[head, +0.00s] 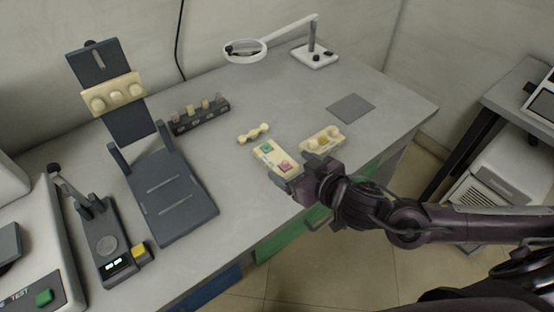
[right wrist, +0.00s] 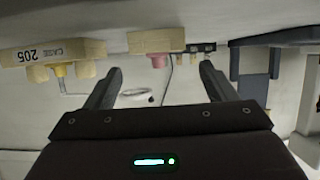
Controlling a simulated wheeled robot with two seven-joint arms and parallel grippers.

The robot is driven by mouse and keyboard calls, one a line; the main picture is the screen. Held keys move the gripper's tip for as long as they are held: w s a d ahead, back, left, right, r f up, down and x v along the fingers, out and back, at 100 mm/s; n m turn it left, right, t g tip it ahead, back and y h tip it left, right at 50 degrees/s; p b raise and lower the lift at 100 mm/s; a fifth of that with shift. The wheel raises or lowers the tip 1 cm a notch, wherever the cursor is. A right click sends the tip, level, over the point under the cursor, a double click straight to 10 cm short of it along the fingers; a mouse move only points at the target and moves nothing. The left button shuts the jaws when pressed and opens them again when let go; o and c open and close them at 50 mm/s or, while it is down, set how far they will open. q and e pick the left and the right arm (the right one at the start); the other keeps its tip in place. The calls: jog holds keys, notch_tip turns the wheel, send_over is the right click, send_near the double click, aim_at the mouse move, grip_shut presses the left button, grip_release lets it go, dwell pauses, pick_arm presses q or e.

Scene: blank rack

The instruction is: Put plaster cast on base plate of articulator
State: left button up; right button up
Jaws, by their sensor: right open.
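A cream plaster cast (head: 264,152) with a green and a pink piece on top lies near the table's front edge. A second cream cast (head: 333,133) with a yellow piece lies to its right. It shows in the right wrist view with the label "CASE 205" (right wrist: 38,53). The dark articulator (head: 170,200) stands at the left; its base plate is bare. Its raised upper plate carries a cream cast (head: 113,93). My right gripper (head: 294,187) is open and empty, at the near end of the green-and-pink cast. My left gripper is out of view.
A small cream dumbbell-shaped piece (head: 253,133), a dark rack (head: 203,122) with several tooth-coloured pieces, and a grey mat (head: 350,108) lie on the table. A magnifier lamp (head: 245,50) stands behind.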

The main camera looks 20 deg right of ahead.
aim_at(283, 161)
jog(key=shift+x, duration=0.9)
jog(key=x, duration=0.4)
jog(key=shift+w+f, duration=0.1)
jog(key=shift+f, duration=0.05)
jog(key=shift+c, duration=1.3)
jog(key=c, duration=0.7)
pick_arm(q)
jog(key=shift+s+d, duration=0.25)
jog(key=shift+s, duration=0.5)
pick_arm(e)
jog(key=c, duration=0.3)
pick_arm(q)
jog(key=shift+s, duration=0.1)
